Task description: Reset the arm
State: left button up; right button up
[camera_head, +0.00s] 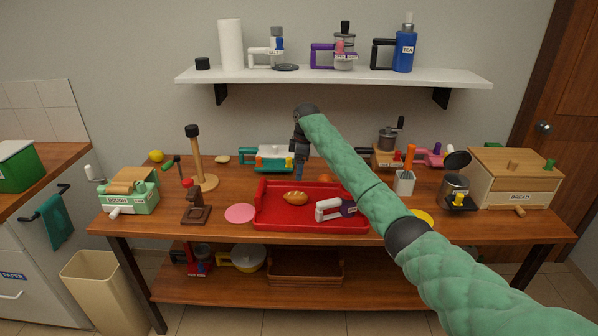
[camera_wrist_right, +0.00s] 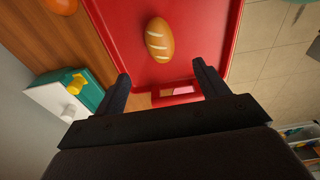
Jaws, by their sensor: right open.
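My right arm is covered in green padding and reaches in from the lower right in the head view. My left gripper is not in view.
A pink disc (camera_head: 240,213) lies left of the tray. A bread box (camera_head: 525,180) stands at right. A shelf (camera_head: 330,77) hangs above.

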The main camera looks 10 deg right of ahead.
jog(key=w+a+r+m+t+h, duration=0.1)
jog(key=a+r+m+t, duration=0.25)
jog(key=r, duration=0.45)
jog(key=a+r+m+t, duration=0.2)
jog(key=r+m+t, duration=0.3)
jog(key=r, duration=0.3)
jog(key=s+a+f+m+g, duration=0.15)
jog(key=s+f+m, duration=0.25)
jog(key=s+f, duration=3.3)
jog(key=s+f+g, duration=0.2)
jog(key=s+f, duration=0.4)
jog(key=s, duration=0.4)
jog(key=s+f+g, duration=0.2)
jog(key=s+f, duration=0.5)
jog(key=s, duration=0.4)
jog(key=s+f+g, duration=0.2)
jog(key=s+f, duration=0.5)
jog(key=s, duration=0.4)
jog(key=shift+m+y, duration=0.3)
jog(key=shift+m, duration=0.05)
